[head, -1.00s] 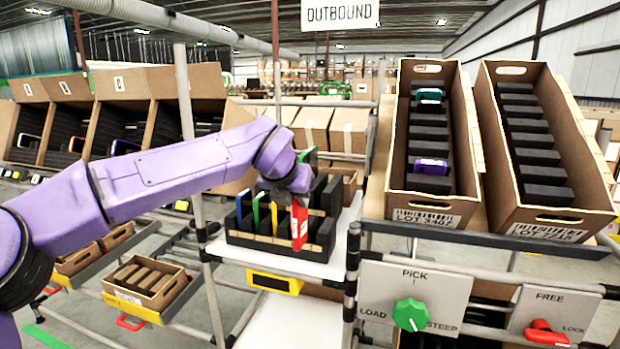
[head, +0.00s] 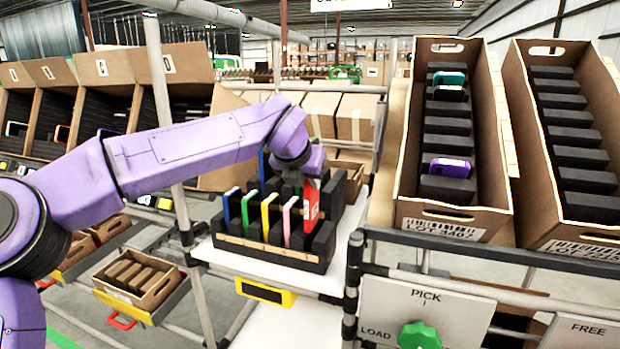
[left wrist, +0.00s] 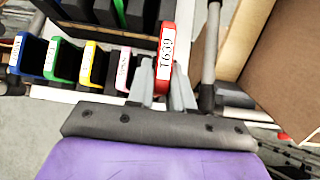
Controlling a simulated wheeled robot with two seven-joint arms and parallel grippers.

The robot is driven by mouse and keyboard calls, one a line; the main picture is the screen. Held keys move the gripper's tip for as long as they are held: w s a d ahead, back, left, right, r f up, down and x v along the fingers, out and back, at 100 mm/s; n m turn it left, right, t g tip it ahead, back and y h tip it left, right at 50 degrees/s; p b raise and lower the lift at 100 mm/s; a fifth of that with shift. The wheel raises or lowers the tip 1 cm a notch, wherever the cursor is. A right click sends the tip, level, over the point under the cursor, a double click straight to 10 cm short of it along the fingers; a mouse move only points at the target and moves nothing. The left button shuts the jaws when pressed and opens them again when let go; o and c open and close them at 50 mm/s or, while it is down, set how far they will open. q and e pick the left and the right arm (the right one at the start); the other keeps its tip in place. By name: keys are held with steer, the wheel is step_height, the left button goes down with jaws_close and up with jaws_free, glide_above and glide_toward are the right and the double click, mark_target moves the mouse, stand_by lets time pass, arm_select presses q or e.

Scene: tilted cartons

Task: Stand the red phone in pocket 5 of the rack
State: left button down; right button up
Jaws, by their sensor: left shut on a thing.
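The red phone (head: 311,204) is held upright by my left gripper at the right end of the rack's front row. It also shows in the left wrist view (left wrist: 166,50) with a white label, between the two grey fingers of my left gripper (left wrist: 168,92). The black rack (head: 262,251) stands on a white shelf. Blue, green, yellow and pink phones stand in its front row, to the left of the red phone. The pink phone (head: 289,214) is the nearest one. Whether the red phone's lower edge is inside a pocket cannot be told. My right gripper is not in view.
A tilted carton (head: 408,210) with teal and purple phones stands right of the rack, with another tilted carton (head: 528,225) beyond it. A metal post (head: 160,90) stands left of the rack. A panel with a green knob (head: 419,336) is at front right.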

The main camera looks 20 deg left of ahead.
mark_target(308, 214)
arm_select(q)
steer(key=f+b, duration=0.2)
steer(key=shift+w+d+f, duration=0.1)
steer(key=shift+d+f, duration=0.15)
steer(key=shift+f, duration=0.05)
steer(key=shift+f+b, duration=2.45)
steer(key=shift+f, duration=0.75)
steer(key=c, duration=0.9)
jaws_free()
steer(key=shift+c, duration=0.2)
steer(key=shift+f, duration=0.1)
steer(key=v, duration=1)
steer(key=shift+s+r, duration=0.25)
steer(key=shift+s, duration=0.05)
